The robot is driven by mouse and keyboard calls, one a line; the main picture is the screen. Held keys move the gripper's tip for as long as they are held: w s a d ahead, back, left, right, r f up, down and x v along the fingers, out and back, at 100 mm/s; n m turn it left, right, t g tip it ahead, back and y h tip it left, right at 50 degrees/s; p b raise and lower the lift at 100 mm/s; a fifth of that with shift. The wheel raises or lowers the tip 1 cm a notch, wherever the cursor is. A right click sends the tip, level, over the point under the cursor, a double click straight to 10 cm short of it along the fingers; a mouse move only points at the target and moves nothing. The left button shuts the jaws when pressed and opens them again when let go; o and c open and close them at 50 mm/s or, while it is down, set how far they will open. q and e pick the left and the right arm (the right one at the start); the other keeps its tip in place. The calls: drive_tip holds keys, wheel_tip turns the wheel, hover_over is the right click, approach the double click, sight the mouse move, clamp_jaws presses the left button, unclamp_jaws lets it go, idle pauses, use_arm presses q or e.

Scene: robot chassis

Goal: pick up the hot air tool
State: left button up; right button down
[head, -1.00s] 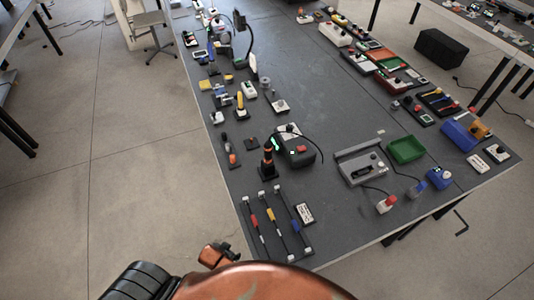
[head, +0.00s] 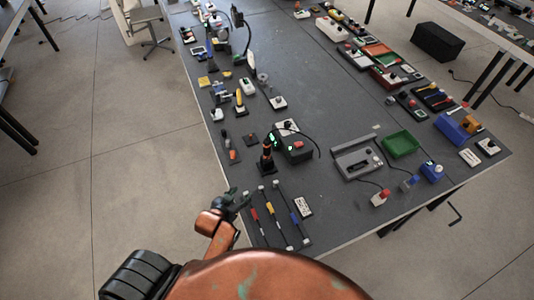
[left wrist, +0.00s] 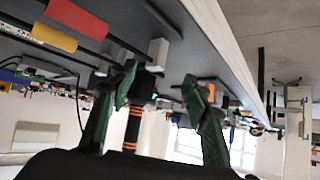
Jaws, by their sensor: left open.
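The hot air tool (head: 267,155), a black handle with orange bands, stands upright in a holder near the table's left side. It also shows in the left wrist view (left wrist: 132,128), beyond the fingers and near the left one. A black station box (head: 297,150) with a red display stands beside it, with a dark cable. My left gripper (head: 236,198) is at the table's left edge, nearer me than the tool and apart from it. In the left wrist view its two green-black fingers (left wrist: 162,98) are spread, with nothing held between them. My right gripper is not in view.
A rack of red, yellow and blue-handled tools (head: 277,217) lies close to my left gripper, with a white label block (head: 303,207) beside it. A grey device (head: 357,160) and a green tray (head: 401,144) stand to the right. The table's middle is clear.

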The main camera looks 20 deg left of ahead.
sight(265, 151)
use_arm(q)
drive_tip(key=w+d+r+t, duration=0.1)
drive_tip(key=w+r+t, duration=0.1)
drive_tip(key=w, duration=0.2)
drive_tip(key=w+r+t, duration=0.3)
drive_tip(key=w, duration=0.2)
drive_tip(key=w+d+r+t, duration=0.1)
drive_tip(key=w+r+t, duration=0.1)
drive_tip(key=w+r, duration=0.1)
drive_tip(key=shift+w+d+r+n+t+y, duration=0.1)
drive_tip(key=shift+w+d+n+t+y, duration=0.1)
drive_tip(key=shift+w, duration=0.25)
drive_tip(key=shift+w+d+r+n+t+y, duration=0.1)
drive_tip(key=shift+w+n, duration=0.1)
drive_tip(key=shift+w, duration=0.25)
drive_tip(key=w, duration=0.7)
drive_tip(key=shift+w+a+f, duration=0.25)
drive_tip(key=shift+a, duration=0.1)
drive_tip(key=shift+s, duration=0.1)
drive_tip(key=shift+c, duration=0.3)
drive_tip(key=c, duration=1.1)
